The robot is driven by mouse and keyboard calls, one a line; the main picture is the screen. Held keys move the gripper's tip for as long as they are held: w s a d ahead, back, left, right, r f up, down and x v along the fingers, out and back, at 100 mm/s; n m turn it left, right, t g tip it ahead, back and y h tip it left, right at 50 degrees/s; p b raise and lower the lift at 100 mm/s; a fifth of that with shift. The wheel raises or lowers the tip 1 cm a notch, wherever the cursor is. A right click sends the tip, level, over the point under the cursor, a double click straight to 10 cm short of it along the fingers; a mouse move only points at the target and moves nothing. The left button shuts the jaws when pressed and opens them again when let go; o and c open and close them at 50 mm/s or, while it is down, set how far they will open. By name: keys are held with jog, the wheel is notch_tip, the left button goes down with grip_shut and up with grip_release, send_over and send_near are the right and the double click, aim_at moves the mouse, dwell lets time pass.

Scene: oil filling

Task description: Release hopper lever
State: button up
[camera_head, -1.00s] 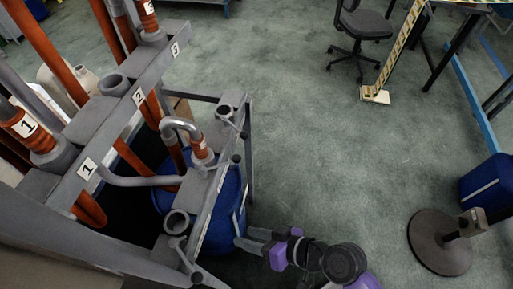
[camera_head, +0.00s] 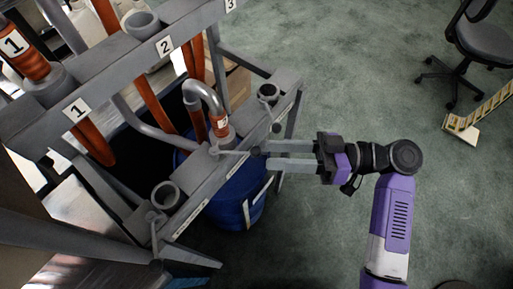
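The hopper frame (camera_head: 205,187) has a row of sockets with small grey levers. The middle lever (camera_head: 234,152) sits by the socket with the curved metal pipe (camera_head: 203,88) and points right, ending in a dark knob. My gripper (camera_head: 268,157) comes in from the right, its two long grey fingers parallel with a gap between them. The fingertips are right beside the knob; I cannot tell whether they touch it. No object shows between the fingers. A near lever (camera_head: 154,236) and a far lever (camera_head: 272,114) stand by the other two sockets, pointing down in the picture.
A blue barrel (camera_head: 238,200) stands under the frame, below my fingers. A higher rail (camera_head: 110,75) with numbered orange hoses runs at the upper left. Open floor lies right of the frame.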

aim_at(251, 153)
jog(key=shift+w+a+p, duration=0.15)
jog(key=shift+a+p, duration=0.25)
jog(key=shift+a, duration=2.6)
grip_shut()
